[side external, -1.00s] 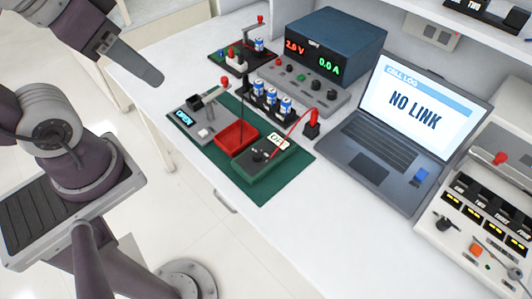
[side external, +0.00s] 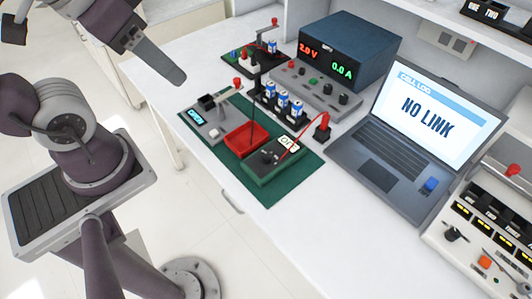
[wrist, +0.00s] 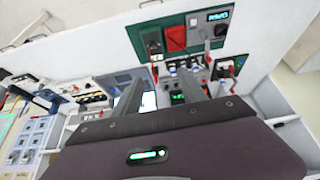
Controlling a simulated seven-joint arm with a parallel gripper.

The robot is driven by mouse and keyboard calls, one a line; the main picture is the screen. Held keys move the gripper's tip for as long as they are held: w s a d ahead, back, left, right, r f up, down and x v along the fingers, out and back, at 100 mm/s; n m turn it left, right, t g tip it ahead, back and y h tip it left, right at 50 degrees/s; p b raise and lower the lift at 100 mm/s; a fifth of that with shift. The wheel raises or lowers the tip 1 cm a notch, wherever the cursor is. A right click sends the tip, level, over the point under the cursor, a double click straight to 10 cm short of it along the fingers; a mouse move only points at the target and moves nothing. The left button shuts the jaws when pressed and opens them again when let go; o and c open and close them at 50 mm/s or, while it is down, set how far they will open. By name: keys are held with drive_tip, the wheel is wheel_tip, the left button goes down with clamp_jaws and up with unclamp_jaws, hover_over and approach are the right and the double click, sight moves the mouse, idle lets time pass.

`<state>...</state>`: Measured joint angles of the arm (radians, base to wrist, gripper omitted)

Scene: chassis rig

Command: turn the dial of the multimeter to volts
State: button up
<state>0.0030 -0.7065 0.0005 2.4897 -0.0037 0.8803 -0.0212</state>
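The multimeter (side external: 273,171) is a dark green box with a white display that seems to read OFF. Its dial (side external: 268,157) is a small dark knob on the top face; its exact pointing is too small to read. The multimeter also shows near the top of the wrist view (wrist: 152,42).
A red tray (side external: 243,139) and a grey device reading OPEN (side external: 200,124) share the green mat (side external: 266,200). A thin dark post rises by the tray. A red lead runs to a red-topped post (side external: 322,128). The laptop (side external: 377,151) is to the right.

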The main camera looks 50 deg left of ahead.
drive_tip(key=w+d+f+n+g, duration=0.1)
drive_tip(key=w+f+n, duration=0.15)
drive_tip(key=w, duration=0.45)
drive_tip(key=n+g, duration=0.4)
hover_over(266, 155)
wheel_tip(266, 155, down, 18)
drive_tip(key=shift+n, duration=0.75)
wheel_tip(266, 155, down, 14)
drive_tip(key=shift+r, duration=0.25)
clamp_jaws()
